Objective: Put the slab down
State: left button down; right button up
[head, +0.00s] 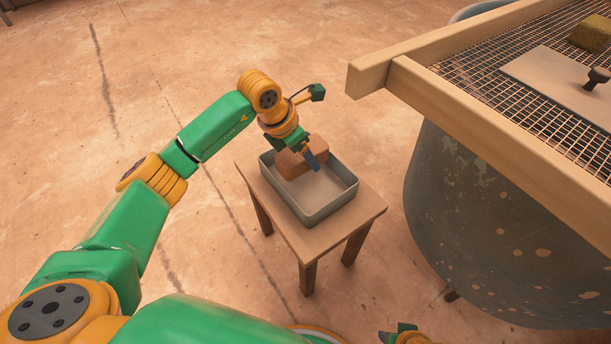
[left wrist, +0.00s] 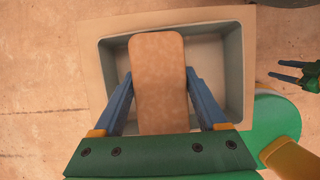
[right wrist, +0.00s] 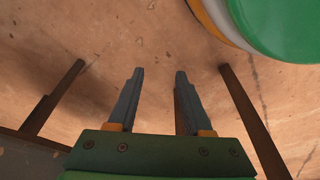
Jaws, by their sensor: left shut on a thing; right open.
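The slab (head: 291,167) is a tan-brown block with rounded edges. My left gripper (head: 301,156) is shut on it, with the blue fingers along its two long sides; the slab also fills the middle of the left wrist view (left wrist: 158,80). The slab is over or inside the grey-blue tray (head: 340,197), towards its far left part. I cannot tell whether it touches the tray's floor. The tray's rim also shows in the left wrist view (left wrist: 234,70). My right gripper (right wrist: 158,76) is open and empty; only part of it shows at the head view's bottom edge.
The tray stands on a small wooden table (head: 364,212). To the right is a large grey tub (head: 470,220) under a wood-framed mesh screen (head: 490,75), with a handled flat board (head: 550,85) and a yellowish block (head: 592,33) on it. The floor at left is clear.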

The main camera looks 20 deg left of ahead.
aim_at(293, 155)
pick_arm(q)
notch_tip(293, 155, down, 5)
jog(key=shift+f+b, duration=0.1)
jog(key=shift+b, duration=0.6)
jog(key=shift+f, duration=0.3)
grip_release()
pick_arm(e)
jog(key=r, duration=0.2)
jog(key=w+r, duration=0.1)
jog(key=r, duration=0.1)
jog(key=shift+w+a, duration=0.15)
pick_arm(q)
jog(key=shift+r, duration=0.15)
jog(key=p+v, duration=0.3)
jog(key=v, duration=0.8)
jog(key=shift+r+p, duration=0.2)
jog(key=shift+p, duration=0.2)
jog(key=shift+s+a+r, duration=0.15)
jog(key=shift+r, duration=0.1)
pick_arm(e)
jog(key=s+f, duration=0.3)
jog(key=f, duration=0.4)
jog(key=shift+s+d, duration=0.4)
jog(key=shift+d, duration=0.05)
pick_arm(q)
jog(key=shift+f, duration=0.1)
pick_arm(e)
jog(key=shift+s+f, duration=0.1)
